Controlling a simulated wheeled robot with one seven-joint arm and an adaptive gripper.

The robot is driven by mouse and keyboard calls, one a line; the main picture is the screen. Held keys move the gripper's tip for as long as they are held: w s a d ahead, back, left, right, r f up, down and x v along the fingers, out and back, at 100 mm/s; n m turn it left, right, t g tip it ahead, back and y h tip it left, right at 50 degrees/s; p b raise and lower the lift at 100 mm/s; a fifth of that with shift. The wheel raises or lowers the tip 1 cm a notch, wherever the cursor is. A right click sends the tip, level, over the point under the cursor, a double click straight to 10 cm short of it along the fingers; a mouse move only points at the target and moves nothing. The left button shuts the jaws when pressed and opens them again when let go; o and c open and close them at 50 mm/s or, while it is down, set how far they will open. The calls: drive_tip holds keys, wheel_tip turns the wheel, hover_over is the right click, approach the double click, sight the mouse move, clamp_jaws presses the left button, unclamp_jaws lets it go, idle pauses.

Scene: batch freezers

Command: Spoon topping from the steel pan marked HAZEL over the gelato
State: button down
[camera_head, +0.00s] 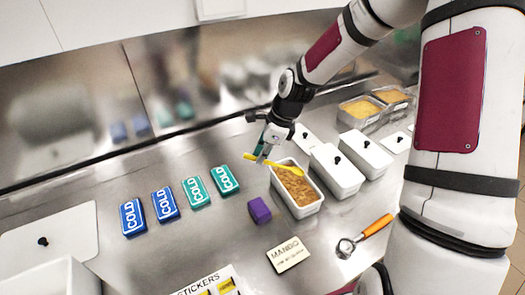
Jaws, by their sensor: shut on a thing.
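My gripper (264,153) is shut on a yellow spoon (288,172). The spoon lies nearly level, its bowl end to the right, over the back part of an open white tub (316,208). The tub holds a lumpy brown filling (297,189), which I take to be the gelato. Whether the spoon touches it or carries anything, I cannot tell. Two steel pans stand at the back right, a left one (345,117) and a right one (409,101), both with yellow-orange contents. No HAZEL mark is readable on either.
Lidded white tubs (338,179) stand right of the open tub. Blue (133,218) and green (196,192) packs lie left, a purple block (259,210) nearer. In front are a MANGO card (289,256), an orange-handled scoop (377,226) and a STICKERS sheet (205,285).

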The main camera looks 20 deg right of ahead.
drive_tip(key=shift+w+a+f+g+h+b, duration=0.15)
drive_tip(key=shift+a+f+h+b, duration=0.2)
drive_tip(key=shift+b, duration=0.55)
drive_tip(key=shift+w+a+f+g+h+b, duration=0.1)
drive_tip(key=shift+f+g+h+b, duration=0.1)
drive_tip(key=shift+f+h+b, duration=0.45)
drive_tip(key=shift+w+a+f+g+h+b, duration=0.15)
drive_tip(key=shift+a+f+b, duration=0.1)
drive_tip(key=shift+b, duration=0.85)
drive_tip(key=shift+s+r+p, duration=0.2)
drive_tip(key=shift+r+p, duration=0.2)
drive_tip(key=shift+r, duration=1)
